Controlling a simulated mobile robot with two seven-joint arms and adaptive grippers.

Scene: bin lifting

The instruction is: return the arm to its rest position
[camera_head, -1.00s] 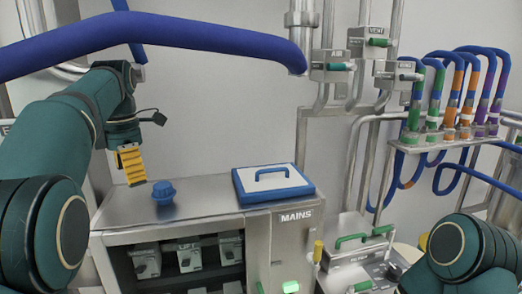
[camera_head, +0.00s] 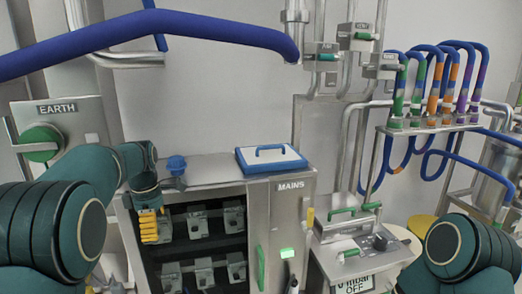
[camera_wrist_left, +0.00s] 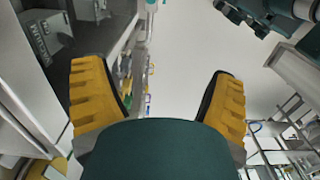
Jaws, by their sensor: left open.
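My left arm comes in from the left in the head view. Its yellow-fingered gripper (camera_head: 148,226) hangs in front of the steel cabinet's open shelf front, on the left side. In the left wrist view the two yellow fingers of my left gripper (camera_wrist_left: 158,100) stand wide apart with nothing between them. My right arm shows only as dark green links at the lower right of the head view; its gripper is out of view.
The steel cabinet (camera_head: 213,173) marked MAINS carries a blue knob (camera_head: 176,165) and a white and blue lid (camera_head: 271,159) on top. Its shelves hold several grey units. An EARTH panel (camera_head: 66,118) stands left. A thick blue hose (camera_head: 150,27) crosses overhead.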

